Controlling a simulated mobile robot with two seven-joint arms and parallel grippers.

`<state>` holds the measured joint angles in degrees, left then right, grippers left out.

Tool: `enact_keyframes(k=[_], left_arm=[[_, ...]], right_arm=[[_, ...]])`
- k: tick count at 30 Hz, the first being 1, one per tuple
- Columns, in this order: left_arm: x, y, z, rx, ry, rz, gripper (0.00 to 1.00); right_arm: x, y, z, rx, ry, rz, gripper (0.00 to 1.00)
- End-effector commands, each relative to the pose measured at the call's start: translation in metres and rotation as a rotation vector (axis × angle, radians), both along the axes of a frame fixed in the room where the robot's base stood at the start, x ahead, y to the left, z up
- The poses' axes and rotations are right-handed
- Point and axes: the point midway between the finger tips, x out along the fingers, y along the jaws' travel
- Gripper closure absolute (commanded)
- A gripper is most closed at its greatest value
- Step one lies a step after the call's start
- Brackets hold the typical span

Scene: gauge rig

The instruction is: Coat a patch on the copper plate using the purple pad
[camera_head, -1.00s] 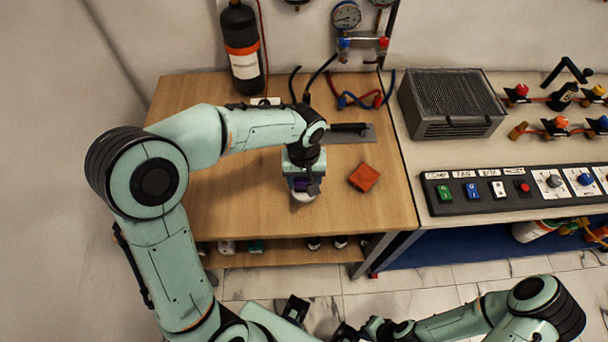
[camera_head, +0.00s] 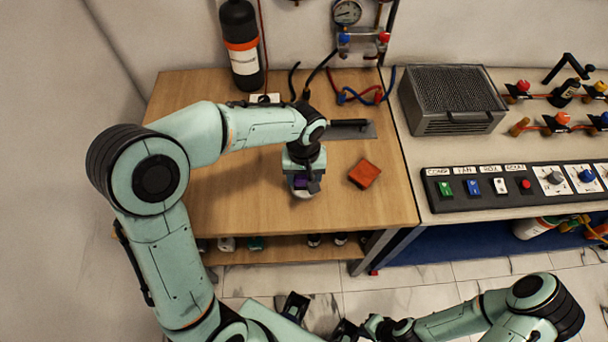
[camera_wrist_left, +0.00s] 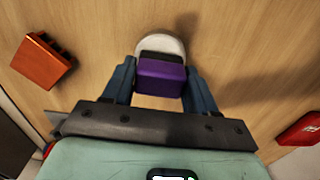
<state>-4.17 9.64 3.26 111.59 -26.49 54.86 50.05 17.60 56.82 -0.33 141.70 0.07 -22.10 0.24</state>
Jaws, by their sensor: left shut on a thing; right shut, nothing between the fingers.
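The purple pad (camera_wrist_left: 161,78) is between the fingers of my left gripper (camera_wrist_left: 160,88), with a rounded white part showing at its far side. In the head view my left gripper (camera_head: 302,184) points down over the wooden table, and the pad shows as a small purple patch. I cannot tell whether the pad touches the table. An orange-brown copper-coloured plate (camera_head: 364,173) lies apart, to the right of the gripper; it shows at the left in the wrist view (camera_wrist_left: 42,60), with notches along one edge. My right gripper (camera_head: 347,330) is low at the bottom edge, shut and empty.
A grey sheet with a dark handle (camera_head: 352,130) lies behind the gripper. Red and blue hoses (camera_head: 360,95) and a black bottle (camera_head: 242,48) stand further back. A grey vented box (camera_head: 452,100) and switch panel (camera_head: 520,187) are right. The table's front right is clear.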

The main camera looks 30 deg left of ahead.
Motion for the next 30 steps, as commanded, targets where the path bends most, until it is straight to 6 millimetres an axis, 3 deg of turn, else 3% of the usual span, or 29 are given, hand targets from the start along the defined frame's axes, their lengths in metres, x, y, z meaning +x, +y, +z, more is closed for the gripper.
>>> enact_keyframes(k=[30], left_arm=[[0.0,0.0,-0.0088,0.0,0.0,0.0,0.67]], right_arm=[[-0.0033,0.0,-0.0072,0.0,0.003,0.0,1.0]])
